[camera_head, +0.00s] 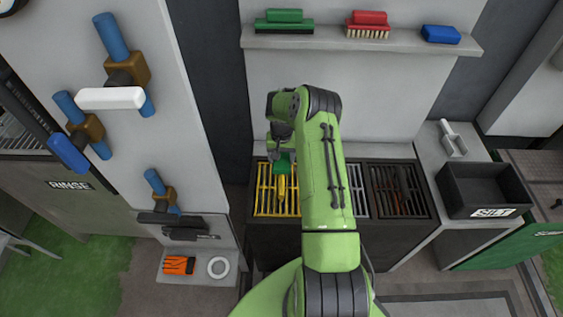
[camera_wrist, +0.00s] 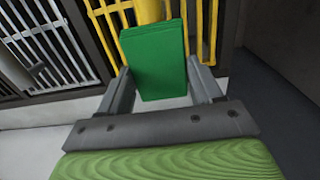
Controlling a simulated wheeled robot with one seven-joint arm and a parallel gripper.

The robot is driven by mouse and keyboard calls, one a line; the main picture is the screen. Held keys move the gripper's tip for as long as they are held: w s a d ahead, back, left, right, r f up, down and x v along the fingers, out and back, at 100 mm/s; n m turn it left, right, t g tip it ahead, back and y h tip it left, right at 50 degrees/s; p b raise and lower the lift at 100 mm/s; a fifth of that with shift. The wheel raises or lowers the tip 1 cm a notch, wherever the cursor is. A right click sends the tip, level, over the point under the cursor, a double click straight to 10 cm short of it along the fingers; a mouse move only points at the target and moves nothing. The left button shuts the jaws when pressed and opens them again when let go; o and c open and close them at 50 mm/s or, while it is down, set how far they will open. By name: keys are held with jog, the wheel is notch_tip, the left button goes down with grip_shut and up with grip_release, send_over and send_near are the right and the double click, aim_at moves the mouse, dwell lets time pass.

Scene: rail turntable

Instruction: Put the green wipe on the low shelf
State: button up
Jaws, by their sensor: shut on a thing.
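The green wipe (camera_wrist: 157,58) is a flat green block between the two fingers of my gripper (camera_wrist: 162,84) in the wrist view, and the gripper is shut on it. In the head view the wipe (camera_head: 282,163) shows as a small green patch below my gripper (camera_head: 279,148), over the yellow grate (camera_head: 264,190). A low pale ledge (camera_head: 196,255) sits at the lower left of the head view and may be the low shelf. An orange item (camera_head: 178,265) and a white ring (camera_head: 218,267) are on it.
A higher shelf (camera_head: 350,42) holds a green squeegee-like tool (camera_head: 284,22), a red brush (camera_head: 368,25) and a blue block (camera_head: 441,34). A black bin (camera_head: 485,188) labelled SILT stands right. Blue-handled valves (camera_head: 125,70) project from the left panel. Dark grates (camera_head: 398,190) lie right of my arm.

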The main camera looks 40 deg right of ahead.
aim_at(281, 160)
notch_tip(281, 160, up, 10)
jog(key=p, duration=0.2)
dwell(0.4)
